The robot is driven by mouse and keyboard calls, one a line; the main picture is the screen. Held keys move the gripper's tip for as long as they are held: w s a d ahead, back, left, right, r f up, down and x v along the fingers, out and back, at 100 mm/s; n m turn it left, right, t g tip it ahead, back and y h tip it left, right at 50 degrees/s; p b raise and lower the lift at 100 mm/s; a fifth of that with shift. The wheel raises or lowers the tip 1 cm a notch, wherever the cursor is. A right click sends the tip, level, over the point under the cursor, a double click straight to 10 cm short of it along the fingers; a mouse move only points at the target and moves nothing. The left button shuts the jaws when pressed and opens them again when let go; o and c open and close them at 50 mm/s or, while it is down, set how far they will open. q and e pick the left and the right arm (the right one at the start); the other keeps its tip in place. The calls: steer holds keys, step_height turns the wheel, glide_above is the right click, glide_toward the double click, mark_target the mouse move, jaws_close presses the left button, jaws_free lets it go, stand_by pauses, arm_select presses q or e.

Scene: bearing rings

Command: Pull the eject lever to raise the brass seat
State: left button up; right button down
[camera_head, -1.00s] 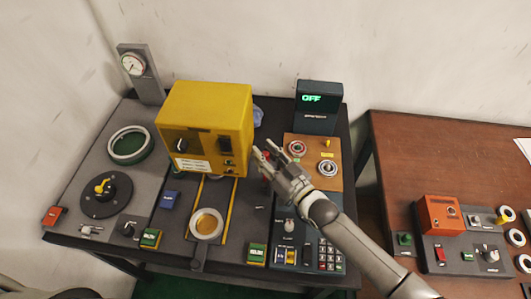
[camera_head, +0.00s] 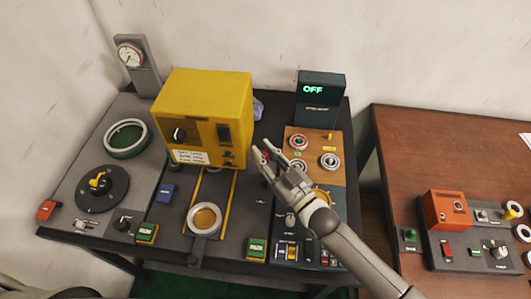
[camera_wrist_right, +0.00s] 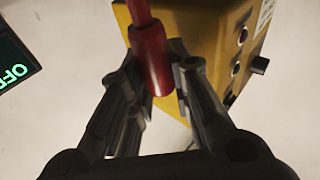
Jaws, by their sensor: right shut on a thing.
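My right gripper (camera_head: 264,154) is at the right side of the yellow press housing (camera_head: 205,112). In the wrist view its two fingers (camera_wrist_right: 155,66) are shut on a red cylindrical handle on a thinner red rod (camera_wrist_right: 140,14), which I take for the eject lever. In the head view the lever is mostly hidden by the gripper. The brass seat (camera_head: 205,217) is a round brass disc inside a pale ring, in front of the press. I cannot tell its height from this angle. My left gripper is not in view.
A display reading OFF (camera_head: 319,98) stands behind a tan board (camera_head: 316,151) with bearing rings. A dial gauge (camera_head: 130,55) and a green-lined ring (camera_head: 126,138) are at left. Green buttons (camera_head: 256,248) line the front. A brown table (camera_head: 425,145) is at right.

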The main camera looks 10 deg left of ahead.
steer(key=s+n+y+b, duration=0.1)
steer(key=b, duration=0.1)
steer(key=s+n+y+b, duration=0.1)
steer(key=s+n+b, duration=0.1)
steer(key=shift+s+f+t, duration=0.2)
steer(key=shift+f+t, duration=0.2)
steer(key=c, duration=1.6)
jaws_free()
steer(key=shift+o, duration=0.2)
step_height(320, 180, up, 10)
